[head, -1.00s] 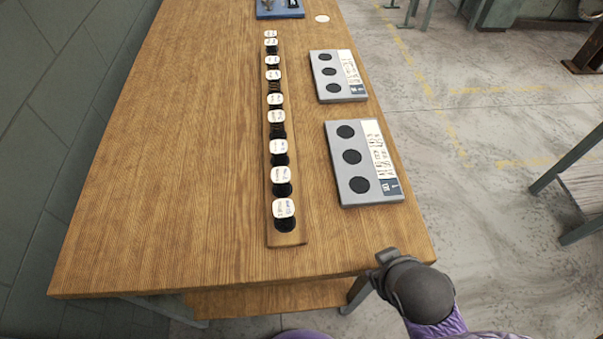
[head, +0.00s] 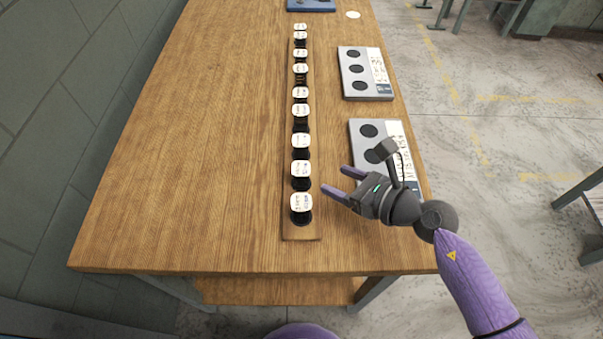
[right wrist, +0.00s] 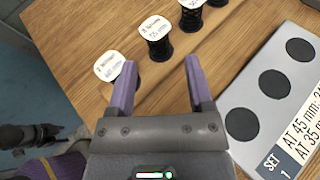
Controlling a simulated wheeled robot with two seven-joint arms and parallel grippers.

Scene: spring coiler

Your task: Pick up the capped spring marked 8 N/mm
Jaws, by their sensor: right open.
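A row of several capped springs, dark coils under white labelled caps, stands on a narrow wooden strip (head: 301,235) along the table. The nearest spring (head: 301,204) and the one behind it (head: 300,170) are closest to my right gripper (head: 335,180). The labels are too small or blurred to tell which cap reads 8 N/mm. My right gripper is open and empty, just right of the near end of the row, fingers pointing toward it. In the right wrist view, the nearest cap (right wrist: 108,65) is by the left finger and another spring (right wrist: 157,38) is beyond the fingertips.
A grey plate with dark round recesses (head: 369,130) lies right of the row, partly hidden by my right gripper; it also shows in the right wrist view (right wrist: 258,105). A similar plate (head: 345,75) lies farther back. A blue item (head: 312,5) is at the far end. The table's left side is clear.

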